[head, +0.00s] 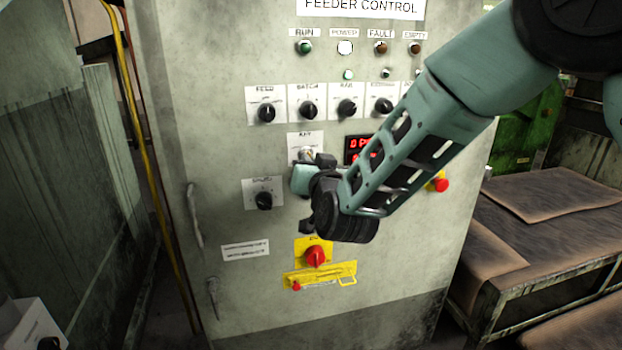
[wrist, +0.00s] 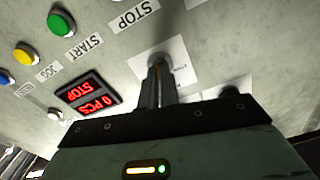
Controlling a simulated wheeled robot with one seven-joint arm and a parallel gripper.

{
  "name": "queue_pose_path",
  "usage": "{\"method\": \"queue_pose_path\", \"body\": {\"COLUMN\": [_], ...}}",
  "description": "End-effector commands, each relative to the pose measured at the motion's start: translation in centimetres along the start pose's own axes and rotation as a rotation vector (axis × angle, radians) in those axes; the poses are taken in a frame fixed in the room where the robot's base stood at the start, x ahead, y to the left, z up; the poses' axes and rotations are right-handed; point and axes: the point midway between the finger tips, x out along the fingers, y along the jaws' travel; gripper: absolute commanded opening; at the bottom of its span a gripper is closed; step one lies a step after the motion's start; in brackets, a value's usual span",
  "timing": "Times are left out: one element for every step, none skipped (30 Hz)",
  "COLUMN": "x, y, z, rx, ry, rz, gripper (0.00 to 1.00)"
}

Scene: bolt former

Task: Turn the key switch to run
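The key switch sits on a white label plate (head: 305,138) in the middle of the grey control cabinet; the plate also shows in the wrist view (wrist: 178,53). A small metallic part of the switch (head: 306,153) shows just above my gripper in the head view. My gripper (wrist: 157,72) is at the switch with its dark fingers close together over the plate, and it appears shut on the key. The fingers hide most of the key, so its exact angle and the position markings cannot be read.
Black rotary knobs (head: 308,110) line up above the switch, with another knob (head: 263,200) lower left. A red display (head: 358,145) is close on the right. A red emergency button (head: 441,184) and a yellow-backed red handle (head: 315,257) also stick out. Start and stop buttons (wrist: 61,22) show in the wrist view.

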Motion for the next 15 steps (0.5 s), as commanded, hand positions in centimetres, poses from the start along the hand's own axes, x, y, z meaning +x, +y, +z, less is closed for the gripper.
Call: {"method": "queue_pose_path", "body": {"x": [0.02,0.02,0.02,0.02,0.02,0.01,0.0,0.01,0.02,0.01,0.0,0.0,0.01,0.02,0.02], "y": [0.16,0.15,0.16,0.18,0.18,0.14,0.12,0.14,0.16,0.14,0.11,0.09,0.11,0.13,0.13], "z": [0.43,0.43,0.47,0.46,0.43,0.4,0.42,0.43,0.4,0.36,0.34,0.34,0.34,0.32,0.28], "rx": [0.047,0.076,0.114,0.14,0.167,0.203,0.229,0.254,0.286,0.31,0.332,0.362,0.381,0.401,0.425], "ry": [0.005,0.005,0.003,0.003,0.004,0.004,0.004,0.003,0.003,0.004,0.004,0.003,0.003,0.002,0.003], "rz": [0.0,0.0,0.0,0.001,0.001,0.0,0.0,0.0,0.0,0.0,-0.001,0.0,0.0,0.001,0.001], "gripper": [0.0,0.0,0.0,0.0,0.0,0.0,0.0,0.0,0.0,0.0,0.0,0.0,0.0,0.0,0.0]}}
